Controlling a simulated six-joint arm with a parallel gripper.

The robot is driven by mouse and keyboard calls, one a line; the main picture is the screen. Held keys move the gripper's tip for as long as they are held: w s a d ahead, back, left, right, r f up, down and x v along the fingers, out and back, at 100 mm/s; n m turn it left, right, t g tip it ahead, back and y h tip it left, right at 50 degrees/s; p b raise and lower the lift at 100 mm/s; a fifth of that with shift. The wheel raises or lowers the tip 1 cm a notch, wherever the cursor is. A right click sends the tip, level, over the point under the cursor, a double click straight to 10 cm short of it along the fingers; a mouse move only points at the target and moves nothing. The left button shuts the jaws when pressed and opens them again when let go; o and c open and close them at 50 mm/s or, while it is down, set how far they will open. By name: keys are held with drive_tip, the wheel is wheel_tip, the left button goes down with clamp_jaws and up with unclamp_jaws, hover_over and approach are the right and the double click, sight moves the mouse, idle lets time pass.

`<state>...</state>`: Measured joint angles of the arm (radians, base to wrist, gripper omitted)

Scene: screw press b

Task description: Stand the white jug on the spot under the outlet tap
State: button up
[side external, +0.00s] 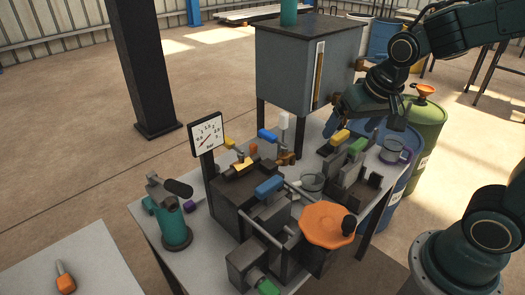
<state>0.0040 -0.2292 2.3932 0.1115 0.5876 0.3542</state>
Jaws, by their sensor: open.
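A pale, see-through vessel (396,151) stands upright at the right end of the work table; it is the likeliest white jug, though its colour is hard to tell. A second pale vessel (312,184) stands in the middle of the machine, partly hidden by parts around it. A brass tap (286,158) shows below a white upright part (284,121); I cannot tell whether it is the outlet tap, and the spot beneath is hidden. My gripper (368,122) is open and empty, above and left of the right-hand vessel, apart from it.
A grey tank (305,62) on legs stands behind the table. Barrels (425,125) stand at right.

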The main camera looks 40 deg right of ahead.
drive_tip(key=s+a+r+n, duration=0.1)
drive_tip(key=s+r+n, duration=0.1)
drive_tip(key=s, duration=0.4)
drive_tip(key=s+a+r+n+t+y, duration=0.1)
drive_tip(key=s+r+n, duration=0.2)
drive_tip(key=s, duration=0.2)
drive_tip(key=shift+s+a+r, duration=0.3)
drive_tip(key=shift+s+a, duration=0.05)
drive_tip(key=shift+s, duration=0.05)
